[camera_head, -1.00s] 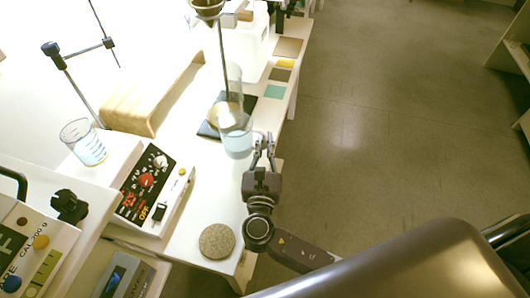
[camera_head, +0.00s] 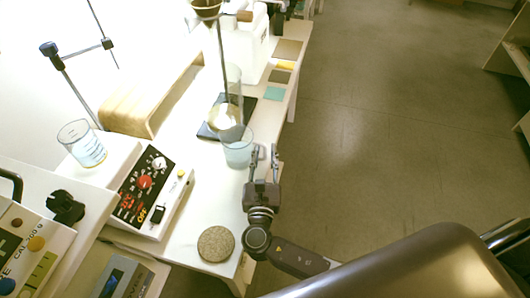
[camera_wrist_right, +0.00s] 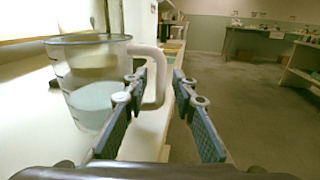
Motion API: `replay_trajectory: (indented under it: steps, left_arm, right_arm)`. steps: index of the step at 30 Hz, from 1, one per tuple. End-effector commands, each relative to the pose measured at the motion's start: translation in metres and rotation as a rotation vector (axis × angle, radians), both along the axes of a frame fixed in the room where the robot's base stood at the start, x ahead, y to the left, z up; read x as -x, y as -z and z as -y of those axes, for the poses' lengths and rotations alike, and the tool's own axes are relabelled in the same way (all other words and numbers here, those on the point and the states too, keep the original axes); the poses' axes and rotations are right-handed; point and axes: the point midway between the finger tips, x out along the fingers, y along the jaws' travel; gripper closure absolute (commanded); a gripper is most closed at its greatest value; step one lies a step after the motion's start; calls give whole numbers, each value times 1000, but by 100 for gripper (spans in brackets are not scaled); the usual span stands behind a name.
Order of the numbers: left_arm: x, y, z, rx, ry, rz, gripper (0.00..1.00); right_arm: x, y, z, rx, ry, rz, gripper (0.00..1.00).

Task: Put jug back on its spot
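The jug (camera_head: 237,153) is clear, with a handle and pale blue liquid, and stands upright on the white bench. In the right wrist view the jug (camera_wrist_right: 90,95) is at the left, with its white handle (camera_wrist_right: 158,80) just beyond the left finger, partly in line with the finger gap. My right gripper (camera_head: 264,154) is open beside the handle, on the jug's right. Its fingers also show apart in the wrist view (camera_wrist_right: 160,92), with nothing between them; I cannot tell whether one touches the handle. My left gripper is not in view.
A round cork mat (camera_head: 216,244) lies bare at the bench's near end. A stand with a glass tube (camera_head: 234,88) is just behind the jug. A beaker (camera_head: 87,148) and a control box (camera_head: 150,190) are to the left. Coloured squares (camera_head: 274,94) lie farther back.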

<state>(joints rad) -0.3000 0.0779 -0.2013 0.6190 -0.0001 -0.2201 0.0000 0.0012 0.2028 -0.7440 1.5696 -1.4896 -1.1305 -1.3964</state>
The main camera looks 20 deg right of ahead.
Motion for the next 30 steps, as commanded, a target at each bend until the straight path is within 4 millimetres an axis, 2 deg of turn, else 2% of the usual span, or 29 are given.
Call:
replay_trajectory:
  steps: [8, 11, 24, 30]
  left_arm:
    - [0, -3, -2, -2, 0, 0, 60]
    - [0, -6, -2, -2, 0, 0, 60]
    - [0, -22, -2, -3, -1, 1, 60]
    - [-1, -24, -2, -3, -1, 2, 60]
  right_arm:
    - [1, -3, -1, 0, 0, -1, 76]
    - [13, -3, -6, 1, -1, -4, 76]
    - [94, -2, -39, -1, -1, -3, 76]
    - [109, -2, -45, -1, -1, 0, 76]
